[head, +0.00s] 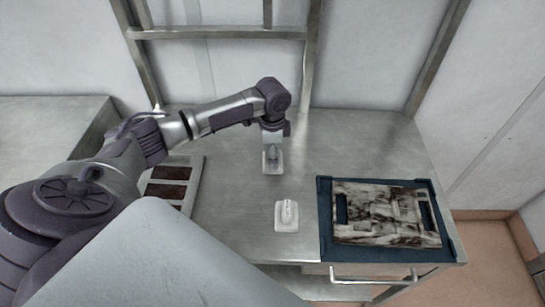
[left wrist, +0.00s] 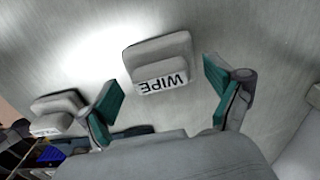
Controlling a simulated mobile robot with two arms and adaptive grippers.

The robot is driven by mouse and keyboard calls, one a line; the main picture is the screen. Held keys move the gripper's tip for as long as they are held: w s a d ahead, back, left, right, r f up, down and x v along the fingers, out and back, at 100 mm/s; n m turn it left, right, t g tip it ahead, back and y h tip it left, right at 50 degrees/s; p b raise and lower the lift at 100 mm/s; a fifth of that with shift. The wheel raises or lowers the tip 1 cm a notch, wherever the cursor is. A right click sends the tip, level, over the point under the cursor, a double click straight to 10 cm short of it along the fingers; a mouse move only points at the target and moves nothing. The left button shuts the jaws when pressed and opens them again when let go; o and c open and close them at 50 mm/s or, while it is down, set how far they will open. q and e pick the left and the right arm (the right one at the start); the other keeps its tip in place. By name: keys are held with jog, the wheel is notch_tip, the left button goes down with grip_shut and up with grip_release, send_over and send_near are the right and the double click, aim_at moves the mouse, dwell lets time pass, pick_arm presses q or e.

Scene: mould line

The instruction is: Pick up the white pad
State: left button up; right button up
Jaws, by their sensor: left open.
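Two similar white pads with raised grips are on the metal table. The far white pad (head: 272,168) is under my left gripper (head: 273,152), which partly hides it. In the left wrist view this pad (left wrist: 160,60) carries the word WIPE on its grip. There my left gripper (left wrist: 161,86) is open, with a green-lined finger on each side and clear gaps to the pad. The near white pad (head: 287,217) lies closer to me; it also shows at the left of the left wrist view (left wrist: 57,112). My right gripper is not in view.
A dark blue tray (head: 327,240) holding a stained flat plate (head: 385,215) is at the right. A pale tray with brown panels (head: 171,173) lies left, partly behind my arm. Metal frame posts (head: 312,50) rise behind the table (head: 345,140). The table's back right is clear.

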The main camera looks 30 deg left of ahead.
pick_arm(q)
jog(key=shift+w+f, duration=0.1)
jog(key=shift+f, duration=0.2)
jog(key=c, duration=1.3)
jog(key=shift+o, duration=0.2)
jog(key=shift+r, duration=0.45)
jog(key=r+b, duration=0.1)
jog(key=d+r+b, duration=0.1)
jog(key=r, duration=0.1)
jog(key=shift+r, duration=0.25)
jog(key=w+d+r+b, duration=0.1)
jog(key=d+r+b, duration=0.1)
jog(key=d+r, duration=0.4)
jog(key=shift+w+d+r, duration=0.15)
jog(key=shift+d+r, duration=0.2)
jog(key=shift+d, duration=2)
